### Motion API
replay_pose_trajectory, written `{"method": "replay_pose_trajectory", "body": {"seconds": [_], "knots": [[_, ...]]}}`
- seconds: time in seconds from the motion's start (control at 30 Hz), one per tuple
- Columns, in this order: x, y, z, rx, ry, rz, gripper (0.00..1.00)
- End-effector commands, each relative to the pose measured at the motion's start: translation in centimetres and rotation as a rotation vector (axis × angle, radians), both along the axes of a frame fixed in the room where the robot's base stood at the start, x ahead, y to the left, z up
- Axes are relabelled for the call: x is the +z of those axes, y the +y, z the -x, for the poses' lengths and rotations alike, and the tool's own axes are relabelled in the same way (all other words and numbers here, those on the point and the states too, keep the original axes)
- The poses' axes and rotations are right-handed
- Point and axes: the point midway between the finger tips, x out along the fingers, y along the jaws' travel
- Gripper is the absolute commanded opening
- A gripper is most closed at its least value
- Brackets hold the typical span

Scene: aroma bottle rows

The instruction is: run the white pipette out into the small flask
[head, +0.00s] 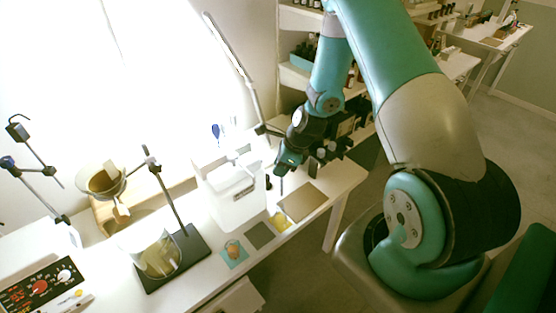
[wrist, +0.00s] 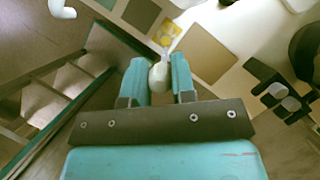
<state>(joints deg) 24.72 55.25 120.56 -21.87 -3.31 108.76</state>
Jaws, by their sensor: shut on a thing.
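My gripper (wrist: 158,66) is shut on the white pipette (wrist: 159,76), whose pale bulb shows between the two teal fingers in the wrist view. In the head view my gripper (head: 288,163) is above the right end of the white table, and the thin pipette (head: 281,186) hangs below it. A yellow patch (head: 280,221) lies on the table below, and it also shows just beyond the pipette in the wrist view (wrist: 165,31). A clear shape over this patch may be the small flask, but I cannot tell surely. I cannot see whether the pipette tip is inside anything.
A tan mat (head: 304,201) and a dark grey mat (head: 260,235) flank the yellow patch. A teal mat (head: 235,262) with a small orange-brown thing lies further left. A white box (head: 235,205) stands behind, and a stand with a dark base (head: 172,262) is left. Shelves rise behind my arm.

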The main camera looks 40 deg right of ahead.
Motion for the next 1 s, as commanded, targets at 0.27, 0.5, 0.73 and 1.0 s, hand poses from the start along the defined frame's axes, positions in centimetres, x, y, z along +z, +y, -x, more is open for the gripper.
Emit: {"method": "replay_pose_trajectory", "body": {"seconds": [0.27, 0.5, 0.73, 1.0], "knots": [[0.0, 0.2, 0.0, 0.005, -0.001, -0.001, 0.19], [-0.8, 0.1, 0.0, 0.003, -0.005, -0.007, 0.19], [-2.3, 0.0, 0.0, 0.001, -0.005, -0.006, 0.19], [-3.8, 0.0, 0.0, 0.002, -0.005, -0.006, 0.19]]}}
